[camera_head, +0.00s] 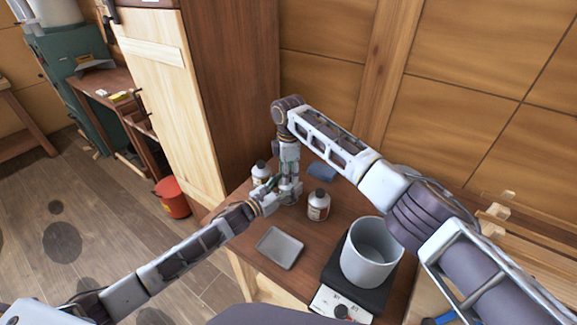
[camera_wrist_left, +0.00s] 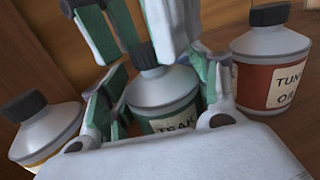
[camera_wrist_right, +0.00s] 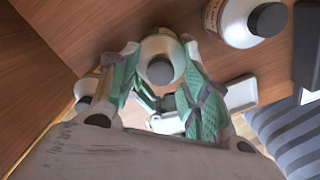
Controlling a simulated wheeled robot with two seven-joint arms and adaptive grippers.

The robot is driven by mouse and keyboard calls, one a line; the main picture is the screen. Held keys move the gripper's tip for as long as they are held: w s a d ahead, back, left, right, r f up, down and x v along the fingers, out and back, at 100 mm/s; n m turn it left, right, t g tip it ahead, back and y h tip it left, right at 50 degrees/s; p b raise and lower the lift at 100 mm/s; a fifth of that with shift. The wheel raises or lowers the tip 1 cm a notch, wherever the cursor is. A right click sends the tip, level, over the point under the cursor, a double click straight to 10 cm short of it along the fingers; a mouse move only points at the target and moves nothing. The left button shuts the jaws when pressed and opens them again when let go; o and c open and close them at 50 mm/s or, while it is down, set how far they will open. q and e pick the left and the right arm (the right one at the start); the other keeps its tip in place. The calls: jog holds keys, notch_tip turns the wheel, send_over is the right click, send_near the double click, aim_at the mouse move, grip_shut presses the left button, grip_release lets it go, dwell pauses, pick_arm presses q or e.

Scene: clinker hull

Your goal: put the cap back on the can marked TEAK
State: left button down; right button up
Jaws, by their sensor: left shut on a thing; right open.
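The TEAK can (camera_wrist_left: 160,108), grey with a green label, stands upright in the left wrist view. A dark cap (camera_wrist_left: 143,57) is at its neck; I cannot tell whether it is fully seated. My left gripper (camera_wrist_left: 165,95) is shut on the can's body from the sides. My right gripper (camera_wrist_right: 160,82) is open above, pointing down, with its fingers on either side of the cap, which shows round in the right wrist view (camera_wrist_right: 160,71). In the head view, my left gripper (camera_head: 276,197) and right gripper (camera_head: 289,191) meet at the can and mostly hide it.
The TUNG OIL can (camera_head: 318,206) stands to the right, and another black-capped can (camera_head: 260,172) to the left. A grey tray (camera_head: 280,248) lies in front. A grey pot (camera_head: 371,250) stands on a dark appliance (camera_head: 340,303). A blue cloth (camera_head: 322,171) lies behind. A tall cabinet borders the bench.

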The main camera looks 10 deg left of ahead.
jog(key=shift+f, duration=0.35)
grip_shut()
grip_release()
jog(key=shift+r, duration=0.1)
jog(key=shift+r, duration=2.2)
jog(key=shift+r, duration=0.1)
